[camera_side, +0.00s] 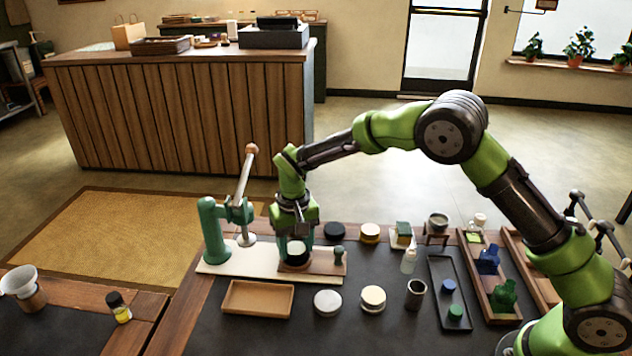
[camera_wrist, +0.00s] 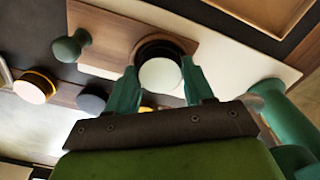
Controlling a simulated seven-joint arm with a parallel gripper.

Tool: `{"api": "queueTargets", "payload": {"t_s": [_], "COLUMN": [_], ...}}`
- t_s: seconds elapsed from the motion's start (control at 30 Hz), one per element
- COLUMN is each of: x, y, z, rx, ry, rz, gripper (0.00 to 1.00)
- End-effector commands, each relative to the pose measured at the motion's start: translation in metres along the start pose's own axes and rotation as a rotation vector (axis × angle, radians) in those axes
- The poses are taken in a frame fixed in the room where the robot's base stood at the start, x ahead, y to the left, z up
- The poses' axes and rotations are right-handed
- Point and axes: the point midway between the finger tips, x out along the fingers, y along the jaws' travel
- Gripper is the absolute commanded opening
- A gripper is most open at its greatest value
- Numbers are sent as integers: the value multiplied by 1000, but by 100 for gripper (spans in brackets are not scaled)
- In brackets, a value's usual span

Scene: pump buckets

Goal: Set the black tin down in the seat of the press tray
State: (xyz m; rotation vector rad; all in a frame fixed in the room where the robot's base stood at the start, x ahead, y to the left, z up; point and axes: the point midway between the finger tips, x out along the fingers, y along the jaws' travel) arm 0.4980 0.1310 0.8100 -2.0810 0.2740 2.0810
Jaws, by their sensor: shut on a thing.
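My gripper (camera_side: 296,246) is shut on a black tin with a pale top (camera_side: 297,249), over the wooden press tray (camera_side: 322,268). In the wrist view my gripper (camera_wrist: 160,78) has one finger on each side of the tin (camera_wrist: 161,74), and the tray (camera_wrist: 100,22) lies beyond it. The tin looks upright and lined up with the tray's seat; a dark ring shows around its far edge. I cannot tell whether its base touches the seat, which is mostly hidden. The tray's dark green knob (camera_side: 338,256) stands to the right in the side view.
The green press (camera_side: 212,230) with its raised lever stands close left of my gripper on a pale base board (camera_side: 245,262). Another black tin (camera_side: 334,231) and a gold-sided tin (camera_side: 370,233) stand behind. An empty wooden box (camera_side: 258,299) and two pale-topped tins (camera_side: 327,302) are in front.

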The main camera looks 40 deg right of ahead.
Motion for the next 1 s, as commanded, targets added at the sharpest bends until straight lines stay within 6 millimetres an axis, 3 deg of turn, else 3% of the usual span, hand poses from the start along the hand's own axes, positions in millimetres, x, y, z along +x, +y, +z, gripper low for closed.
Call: {"api": "queueTargets", "payload": {"t_s": [0.27, 0.3, 0.47, 0.77, 1.0], "x": [5, 4, 4, 3, -14], "y": [0, 0, 0, 0, 0], "z": [0, 0, 0, 0, 0], "rx": [0, 0, 0, 0, 0], "ry": [0, 0, 0, 0, 2], "rz": [0, 0, 0, 0, -1], "gripper": [25, 58, 82, 82, 82]}}
